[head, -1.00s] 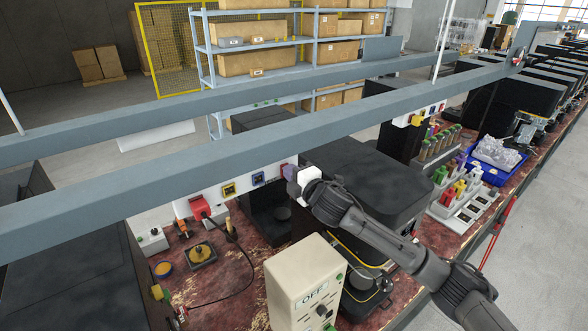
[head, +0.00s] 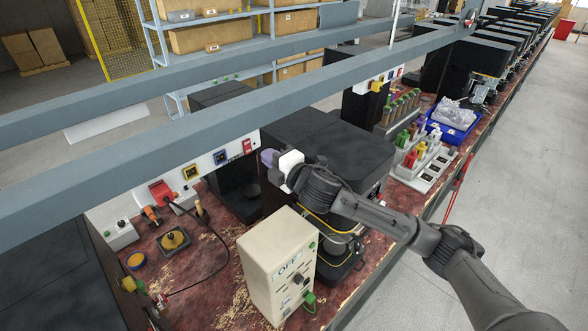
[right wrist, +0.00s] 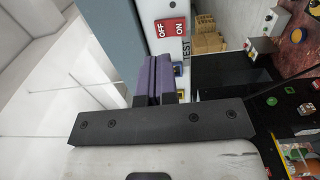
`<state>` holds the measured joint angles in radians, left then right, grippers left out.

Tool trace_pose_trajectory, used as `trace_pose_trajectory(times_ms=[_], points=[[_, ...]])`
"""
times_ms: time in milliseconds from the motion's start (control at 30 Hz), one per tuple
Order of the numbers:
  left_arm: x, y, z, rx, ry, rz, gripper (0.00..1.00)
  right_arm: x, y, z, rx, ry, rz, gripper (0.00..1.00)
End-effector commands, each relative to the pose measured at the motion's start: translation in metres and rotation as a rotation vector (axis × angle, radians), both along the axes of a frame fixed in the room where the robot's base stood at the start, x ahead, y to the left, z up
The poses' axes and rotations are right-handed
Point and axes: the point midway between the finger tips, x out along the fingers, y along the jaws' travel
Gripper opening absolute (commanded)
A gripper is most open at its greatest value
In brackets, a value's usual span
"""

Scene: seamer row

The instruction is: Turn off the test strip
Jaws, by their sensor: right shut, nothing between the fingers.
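The test strip (head: 206,163) is a white panel under the grey rail, with a yellow-framed socket (head: 192,172), a blue socket (head: 220,158) and a red switch (head: 247,146) at its right end. The right wrist view shows the red switch (right wrist: 171,27) marked OFF and ON, beside the lettering TEST (right wrist: 186,47). I cannot tell which way the switch is set. My right gripper (head: 267,157) is shut and empty, just right of and below the switch in the head view, apparently apart from it. Its purple fingers (right wrist: 153,80) point toward the switch side. My left gripper is out of view.
A beige box marked OFF (head: 280,262) stands on the red bench below my right arm. Black machines (head: 325,150) stand close behind the arm. The long grey rail (head: 150,160) runs above the strip.

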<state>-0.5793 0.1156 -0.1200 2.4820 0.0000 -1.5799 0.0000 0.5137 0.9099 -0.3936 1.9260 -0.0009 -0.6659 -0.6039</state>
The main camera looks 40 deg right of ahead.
Motion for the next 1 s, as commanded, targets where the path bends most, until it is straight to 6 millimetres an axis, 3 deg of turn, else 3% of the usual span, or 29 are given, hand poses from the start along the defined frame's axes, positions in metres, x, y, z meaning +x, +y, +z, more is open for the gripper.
trace_pose_trajectory(times_ms=[33, 200, 400, 1000], points=[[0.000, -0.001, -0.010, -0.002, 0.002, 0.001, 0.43, -0.011, 0.000, -0.005, -0.002, 0.000, 0.001, 0.00], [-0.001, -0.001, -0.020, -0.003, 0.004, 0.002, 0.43, -0.040, 0.001, -0.003, -0.001, 0.002, 0.001, 0.00], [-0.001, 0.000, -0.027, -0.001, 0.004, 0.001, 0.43, -0.063, 0.001, 0.000, -0.001, 0.000, 0.000, 0.00], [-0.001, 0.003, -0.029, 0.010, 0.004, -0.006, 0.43, -0.072, 0.001, 0.003, 0.001, 0.001, 0.001, 0.00]])
